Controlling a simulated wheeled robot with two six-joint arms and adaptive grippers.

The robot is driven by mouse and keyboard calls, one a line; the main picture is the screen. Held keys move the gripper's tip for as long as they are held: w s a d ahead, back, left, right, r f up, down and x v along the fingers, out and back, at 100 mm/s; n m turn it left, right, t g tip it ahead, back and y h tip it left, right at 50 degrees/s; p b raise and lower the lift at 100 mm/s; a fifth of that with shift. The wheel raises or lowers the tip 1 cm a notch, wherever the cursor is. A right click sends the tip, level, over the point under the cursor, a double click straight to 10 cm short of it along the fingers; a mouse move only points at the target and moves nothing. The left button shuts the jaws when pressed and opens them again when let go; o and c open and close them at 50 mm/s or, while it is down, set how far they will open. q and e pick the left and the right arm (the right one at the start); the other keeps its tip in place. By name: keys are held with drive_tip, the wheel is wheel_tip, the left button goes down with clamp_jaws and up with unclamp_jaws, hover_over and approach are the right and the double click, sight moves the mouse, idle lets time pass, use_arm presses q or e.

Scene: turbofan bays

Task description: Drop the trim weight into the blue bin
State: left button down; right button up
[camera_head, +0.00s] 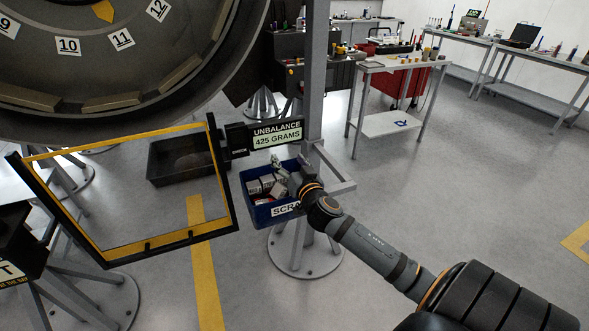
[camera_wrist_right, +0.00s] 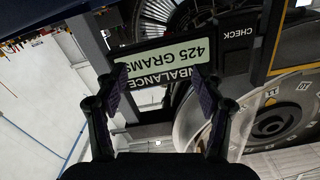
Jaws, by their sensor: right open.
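The blue bin (camera_head: 262,213) hangs by the grey post, its front label partly hidden by my right arm and reading "SCRA". Several pale grey and white blocks (camera_head: 266,184) and a red piece lie inside it. I cannot tell which of them, if any, is the trim weight. My right gripper (camera_head: 290,178) is over the right side of the bin, partly hidden by its own wrist. In the right wrist view my right gripper (camera_wrist_right: 157,90) has its two fingers apart with nothing between them. My left gripper is not in view.
An "UNBALANCE 425 GRAMS" display (camera_head: 276,135) sits just above the bin, beside the post (camera_head: 316,75). A black tray (camera_head: 170,160) and a yellow-edged frame (camera_head: 130,250) are to the left. The large numbered fan (camera_head: 110,70) fills the upper left. Open floor lies right.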

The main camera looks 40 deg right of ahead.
drive_tip(key=v, duration=1.1)
drive_tip(key=shift+r, duration=0.1)
drive_tip(key=shift+d, duration=0.1)
